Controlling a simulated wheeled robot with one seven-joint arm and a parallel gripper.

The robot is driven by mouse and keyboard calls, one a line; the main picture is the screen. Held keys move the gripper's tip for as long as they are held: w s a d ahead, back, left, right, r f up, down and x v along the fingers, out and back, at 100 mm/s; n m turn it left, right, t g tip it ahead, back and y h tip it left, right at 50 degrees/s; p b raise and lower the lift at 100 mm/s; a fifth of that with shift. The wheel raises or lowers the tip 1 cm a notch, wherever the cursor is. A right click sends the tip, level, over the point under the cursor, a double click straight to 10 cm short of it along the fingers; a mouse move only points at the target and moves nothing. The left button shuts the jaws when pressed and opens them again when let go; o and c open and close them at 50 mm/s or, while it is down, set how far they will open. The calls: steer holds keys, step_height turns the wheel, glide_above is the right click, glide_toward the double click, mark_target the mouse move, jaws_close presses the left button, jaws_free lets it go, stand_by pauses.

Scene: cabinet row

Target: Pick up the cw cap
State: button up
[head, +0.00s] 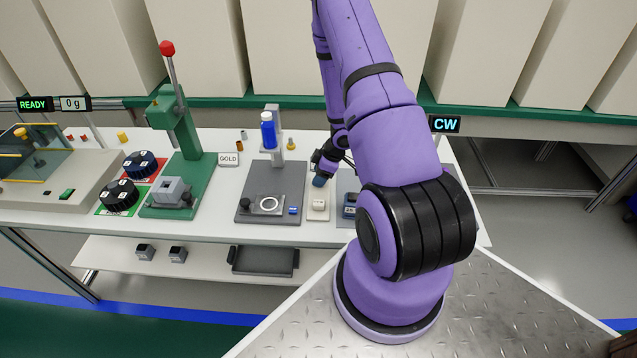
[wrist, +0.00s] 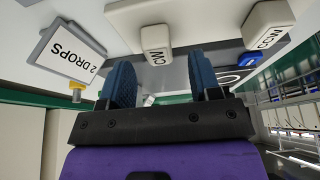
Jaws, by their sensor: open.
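In the wrist view the cw cap (wrist: 155,40) is a pale, rounded block with a dark CW label. It lies just ahead of my gripper (wrist: 160,68), roughly in line with the gap between its two blue fingers. The fingers are apart, with nothing held between them. A similar pale cap (wrist: 268,20) marked CCW is farther right. In the head view my gripper (head: 322,176) hangs over the bench, partly hidden by my arm. A small pale block (head: 318,204) sits on a light plate just in front of it; its label is unreadable there.
A 2 DROPS sign (wrist: 70,48) is left of the fingers. In the head view a grey plate with a ring (head: 270,192) and a green press (head: 178,130) stand to the left. A CW display (head: 445,124) is behind the bench. A blue-topped device (head: 349,206) is right of the pale block.

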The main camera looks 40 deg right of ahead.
steer(key=shift+x, duration=1.05)
steer(key=c, duration=1)
steer(key=shift+r, duration=0.1)
steer(key=shift+r, duration=4.9)
